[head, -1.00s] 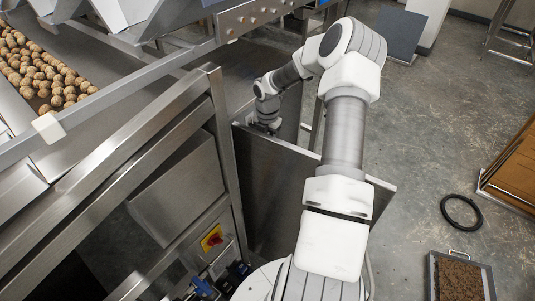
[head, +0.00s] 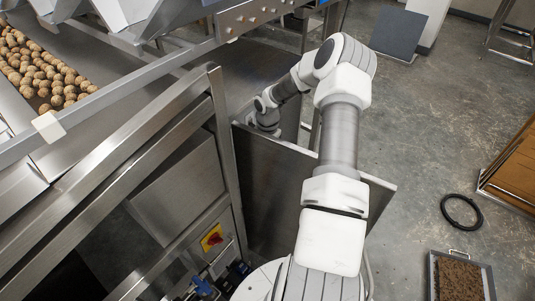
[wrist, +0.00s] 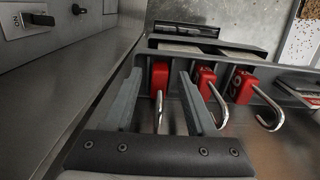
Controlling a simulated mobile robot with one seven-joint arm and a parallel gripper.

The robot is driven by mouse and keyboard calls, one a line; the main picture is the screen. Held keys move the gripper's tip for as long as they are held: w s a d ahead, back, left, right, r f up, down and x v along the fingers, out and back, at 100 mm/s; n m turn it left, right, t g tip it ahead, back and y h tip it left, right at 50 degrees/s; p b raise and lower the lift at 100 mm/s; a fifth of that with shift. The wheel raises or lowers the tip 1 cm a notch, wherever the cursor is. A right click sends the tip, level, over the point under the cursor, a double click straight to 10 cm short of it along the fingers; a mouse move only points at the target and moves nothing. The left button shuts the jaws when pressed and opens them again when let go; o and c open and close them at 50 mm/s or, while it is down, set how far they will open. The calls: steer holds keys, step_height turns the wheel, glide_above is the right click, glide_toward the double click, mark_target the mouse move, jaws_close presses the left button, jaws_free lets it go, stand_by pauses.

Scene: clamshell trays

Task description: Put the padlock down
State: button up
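Three red padlocks with silver shackles stand in a row in the wrist view: a left one (wrist: 160,76), a middle one (wrist: 205,80) and a right one (wrist: 242,87). Their red bodies are against a dark grey rail (wrist: 182,56), with the shackles towards the camera. My gripper (wrist: 159,76) is open, its grey fingers on either side of the left padlock. A gap shows between that padlock and each finger. In the head view my gripper is low behind the steel panel, too small to make out, and no padlock shows.
A steel panel (head: 290,185) stands beside my arm in the head view. A machine frame and a bed of walnuts (head: 40,72) are at left.

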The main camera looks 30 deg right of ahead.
step_height(320, 180, up, 12)
steer(key=shift+r, duration=0.15)
stand_by(0.6)
stand_by(0.4)
steer(key=s+a+r+m+h+p, duration=0.1)
steer(key=s+a+r+m+h, duration=0.15)
steer(key=r, duration=0.55)
steer(key=s+a+r+m+h, duration=0.1)
steer(key=s+a+r+m, duration=0.2)
steer(key=r, duration=0.5)
steer(key=s+a+r+m+h+p, duration=0.1)
steer(key=s+a+r+m+h, duration=0.15)
steer(key=r, duration=0.55)
steer(key=s+a+r+m+t+y+b, duration=0.2)
steer(key=s+a+m+t+y, duration=0.3)
steer(key=s+a+m, duration=1)
steer(key=s+a+y, duration=0.1)
steer(key=s, duration=0.2)
steer(key=shift+a+t, duration=0.2)
steer(key=shift+t, duration=0.1)
steer(key=shift+r, duration=0.15)
